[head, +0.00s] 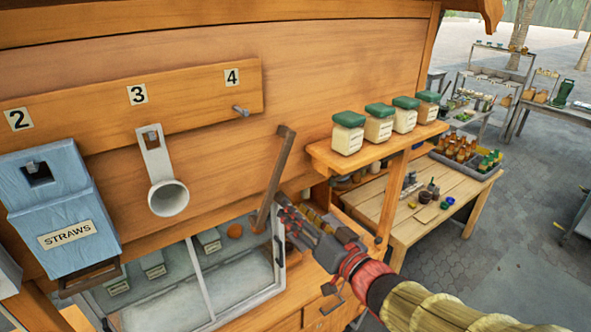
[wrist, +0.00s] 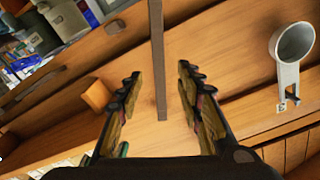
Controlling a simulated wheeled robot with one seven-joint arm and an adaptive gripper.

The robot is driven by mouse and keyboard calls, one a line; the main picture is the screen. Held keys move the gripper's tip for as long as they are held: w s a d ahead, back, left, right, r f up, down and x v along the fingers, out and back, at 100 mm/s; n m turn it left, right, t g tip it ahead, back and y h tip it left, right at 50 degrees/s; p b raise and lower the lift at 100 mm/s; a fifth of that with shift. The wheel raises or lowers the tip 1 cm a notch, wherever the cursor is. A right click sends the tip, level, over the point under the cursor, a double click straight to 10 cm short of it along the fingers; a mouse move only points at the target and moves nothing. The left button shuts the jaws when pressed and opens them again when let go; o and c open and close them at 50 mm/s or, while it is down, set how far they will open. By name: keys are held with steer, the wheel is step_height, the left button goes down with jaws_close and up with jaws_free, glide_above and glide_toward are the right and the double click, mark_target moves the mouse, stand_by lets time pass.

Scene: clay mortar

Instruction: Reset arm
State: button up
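My gripper (head: 290,218) is raised in front of the wooden stall wall, below the small jar shelf. In the wrist view my gripper (wrist: 157,82) shows two fingers spread wide apart. A dark brown bar (head: 273,180) slants in front of the wall beside the fingertips. In the wrist view the bar (wrist: 158,60) runs between the fingers with a visible gap on both sides. Nothing is gripped.
A metal cup holder (head: 168,198) hangs under number 3, and a blue straws box (head: 60,210) under number 2. Green-lidded jars (head: 379,128) stand on a shelf (head: 345,163). A glass-topped case (head: 240,282) lies below. A wooden table (head: 437,222) stands behind right.

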steer(key=s+d+f+g+h+b, duration=0.4)
steer(key=d+f+h, duration=0.5)
steer(key=d+f, duration=0.65)
steer(key=s+d+f+m+g+b, duration=0.1)
steer(key=s+f+g+b, duration=0.1)
steer(key=s+f+b, duration=0.5)
steer(key=s+d+f+g+h+b, duration=0.1)
steer(key=s+f+g+b, duration=0.2)
steer(key=s+f+b, duration=0.4)
steer(key=s+b, duration=0.5)
steer(key=s, duration=0.2)
steer(key=shift+f+m, duration=0.4)
steer(key=c, duration=0.3)
